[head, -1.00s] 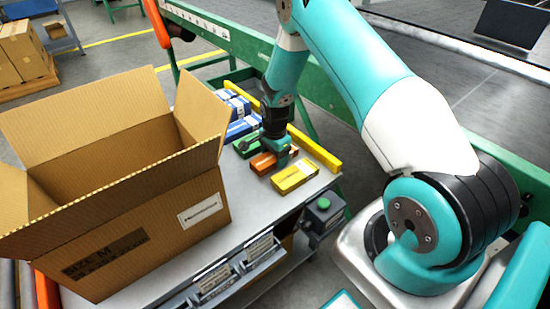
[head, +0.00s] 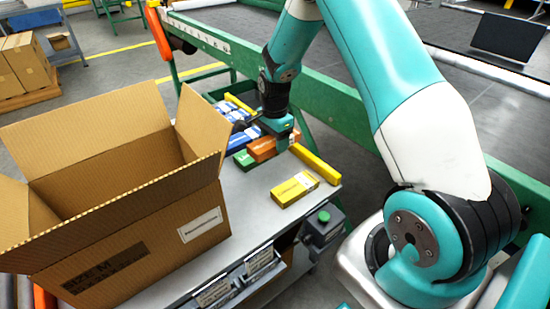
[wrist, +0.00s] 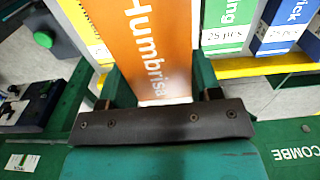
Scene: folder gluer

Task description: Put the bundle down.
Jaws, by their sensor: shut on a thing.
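An orange bundle (head: 262,148) with white lettering is in my gripper (head: 281,142) above the far part of the grey bench. In the wrist view the orange bundle (wrist: 150,45) fills the space between the two green fingers of my gripper (wrist: 160,88), which is shut on it. The bundle appears raised off the bench top, but the gap under it is hard to judge. My gripper hides part of its right end in the head view.
A yellow box (head: 295,188) lies on the bench (head: 240,215). A green box (head: 244,160) and blue boxes (head: 243,136) lie near the bundle. A yellow rail (head: 314,163) edges the bench. A large open carton (head: 130,240) stands left. The bench front between is clear.

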